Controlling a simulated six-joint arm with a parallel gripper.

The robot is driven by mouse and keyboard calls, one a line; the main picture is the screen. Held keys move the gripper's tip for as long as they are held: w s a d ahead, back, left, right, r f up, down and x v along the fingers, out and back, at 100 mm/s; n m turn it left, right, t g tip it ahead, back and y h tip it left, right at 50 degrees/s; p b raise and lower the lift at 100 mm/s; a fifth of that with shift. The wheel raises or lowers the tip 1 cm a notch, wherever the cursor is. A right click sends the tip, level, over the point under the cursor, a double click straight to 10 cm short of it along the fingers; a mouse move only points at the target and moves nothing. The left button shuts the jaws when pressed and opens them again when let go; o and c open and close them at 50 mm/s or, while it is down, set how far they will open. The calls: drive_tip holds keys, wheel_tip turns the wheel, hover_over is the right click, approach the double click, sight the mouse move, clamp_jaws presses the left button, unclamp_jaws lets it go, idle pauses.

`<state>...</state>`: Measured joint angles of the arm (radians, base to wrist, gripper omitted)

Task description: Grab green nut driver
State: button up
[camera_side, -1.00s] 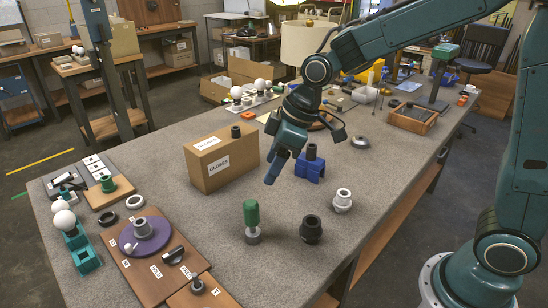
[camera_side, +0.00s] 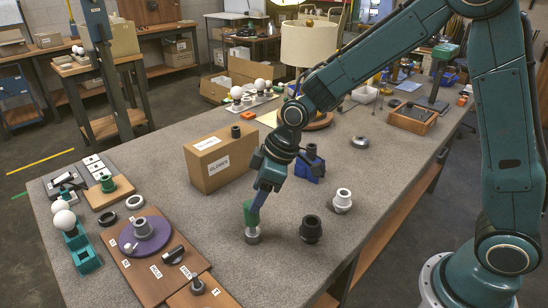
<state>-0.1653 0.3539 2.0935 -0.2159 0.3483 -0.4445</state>
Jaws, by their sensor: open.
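The green nut driver (camera_side: 248,213) stands upright on the grey table, with its green handle up and its grey metal end (camera_side: 252,237) down. My gripper (camera_side: 256,207) is low over it, pointing down, with its fingers at the handle's upper part. The fingers overlap the top and right side of the handle in this view. The jaws are open. I cannot tell whether a finger touches the handle.
A dark collar (camera_side: 311,229) and a white-and-grey socket (camera_side: 342,201) stand close to the right. A cardboard box labelled GLOBES (camera_side: 221,160) is behind. A brown board with a purple disc (camera_side: 122,238) lies to the left. Bare table (camera_side: 190,215) lies between.

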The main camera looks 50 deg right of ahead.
drive_tip(key=shift+f, duration=0.1)
drive_tip(key=shift+x, duration=2.55)
drive_tip(key=shift+s+a, duration=0.1)
drive_tip(key=c, duration=1.1)
drive_tip(key=shift+r, duration=0.2)
drive_tip(key=shift+c, duration=0.2)
wheel_tip(320, 180, up, 20)
drive_tip(key=shift+f, duration=0.2)
